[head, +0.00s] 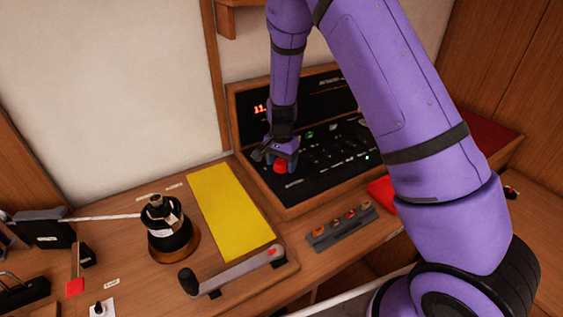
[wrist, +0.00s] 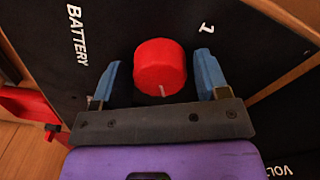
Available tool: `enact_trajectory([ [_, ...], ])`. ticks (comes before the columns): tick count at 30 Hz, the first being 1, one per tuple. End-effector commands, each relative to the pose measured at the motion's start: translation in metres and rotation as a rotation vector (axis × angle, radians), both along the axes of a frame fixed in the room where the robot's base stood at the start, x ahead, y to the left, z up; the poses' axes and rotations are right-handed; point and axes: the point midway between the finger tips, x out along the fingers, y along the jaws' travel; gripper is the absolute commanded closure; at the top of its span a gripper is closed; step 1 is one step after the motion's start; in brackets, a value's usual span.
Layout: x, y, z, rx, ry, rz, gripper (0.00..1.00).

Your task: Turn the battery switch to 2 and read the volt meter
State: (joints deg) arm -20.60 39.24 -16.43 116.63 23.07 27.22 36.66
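The battery switch is a round red knob (wrist: 160,68) on a black panel, and it also shows in the head view (head: 281,167). A short white mark on the knob points toward my gripper's palm in the wrist view. My gripper (wrist: 159,78) is open, with one blue finger on each side of the knob and a small gap visible at both sides. A "1" label is up and right of the knob; no "2" is visible. The volt meter (head: 260,108) shows red digits starting "11"; my arm hides the rest.
The wooden-framed panel (head: 330,150) carries several small switches and green lights. In front lie a grey strip with several knobs (head: 341,226), a winch handle (head: 235,269) and a yellow sheet (head: 230,212). A black winch (head: 170,230) stands left. A red object (head: 382,192) lies near my arm.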

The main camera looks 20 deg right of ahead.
Motion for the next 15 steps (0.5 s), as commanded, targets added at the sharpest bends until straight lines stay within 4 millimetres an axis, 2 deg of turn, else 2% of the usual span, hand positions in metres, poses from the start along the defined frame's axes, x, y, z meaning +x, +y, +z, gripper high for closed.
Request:
enact_trajectory([
  [10,0.0,0.0,0.002,0.0,-0.001,0.001,0.22],
  [15,0.001,0.0,0.019,0.0,-0.004,0.001,0.22],
])
